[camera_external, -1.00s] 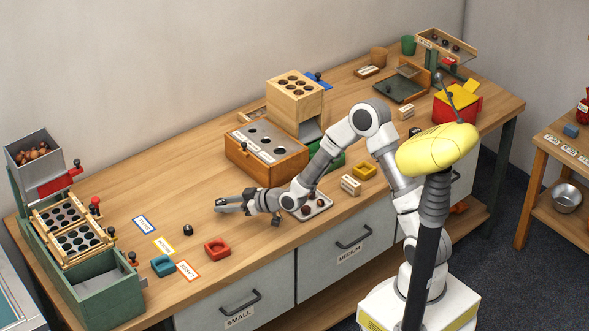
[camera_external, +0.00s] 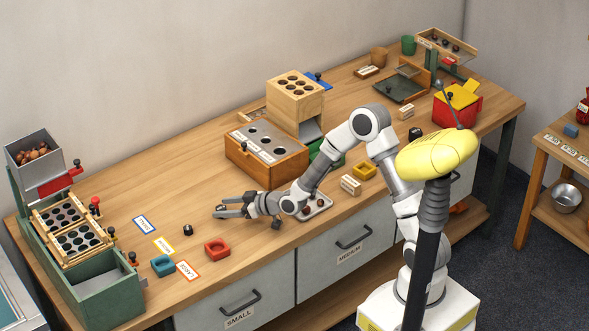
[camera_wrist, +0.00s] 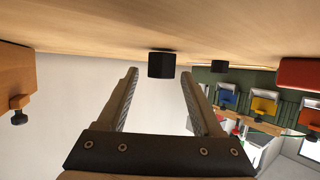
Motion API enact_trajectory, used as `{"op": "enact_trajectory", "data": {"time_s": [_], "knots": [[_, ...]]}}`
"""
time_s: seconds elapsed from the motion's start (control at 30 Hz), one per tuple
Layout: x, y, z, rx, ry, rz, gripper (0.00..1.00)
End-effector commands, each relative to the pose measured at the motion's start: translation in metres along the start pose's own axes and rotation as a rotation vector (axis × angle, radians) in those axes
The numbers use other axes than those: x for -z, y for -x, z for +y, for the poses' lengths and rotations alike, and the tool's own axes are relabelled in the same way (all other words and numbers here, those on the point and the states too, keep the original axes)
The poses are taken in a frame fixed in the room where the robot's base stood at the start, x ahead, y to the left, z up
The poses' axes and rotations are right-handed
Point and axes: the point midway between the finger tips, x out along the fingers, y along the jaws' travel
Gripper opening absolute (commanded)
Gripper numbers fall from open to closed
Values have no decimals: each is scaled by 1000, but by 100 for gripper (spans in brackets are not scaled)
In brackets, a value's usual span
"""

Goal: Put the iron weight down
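My gripper (camera_external: 217,211) is low over the middle front of the table, pointing left. In the wrist view my gripper (camera_wrist: 160,72) is open, with a clear gap to each side of a small black block (camera_wrist: 161,64), which looks like the iron weight. The block stands against the wooden tabletop (camera_wrist: 80,42), which shows at the top of this inverted view. No finger visibly touches it. In the external view I cannot make it out clearly at the fingers. A similar small black piece (camera_external: 188,230) stands to the lower left of the gripper.
A red tray (camera_external: 217,249) and a blue tray (camera_external: 163,265) lie near the front edge. Flat labelled cards (camera_external: 163,245) lie to the left. A wooden box with a grey holed top (camera_external: 266,140) stands behind my arm. A small plate (camera_external: 319,208) lies under my forearm.

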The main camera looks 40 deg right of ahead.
Motion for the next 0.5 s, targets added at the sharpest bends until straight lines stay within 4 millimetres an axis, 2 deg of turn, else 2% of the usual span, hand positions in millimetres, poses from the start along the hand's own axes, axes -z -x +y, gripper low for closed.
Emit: {"op": "enact_trajectory", "data": {"time_s": [0.3,0.5], "knots": [[1,0,0,0,0,0,69],[14,6,0,-1,-1,0,69]]}}
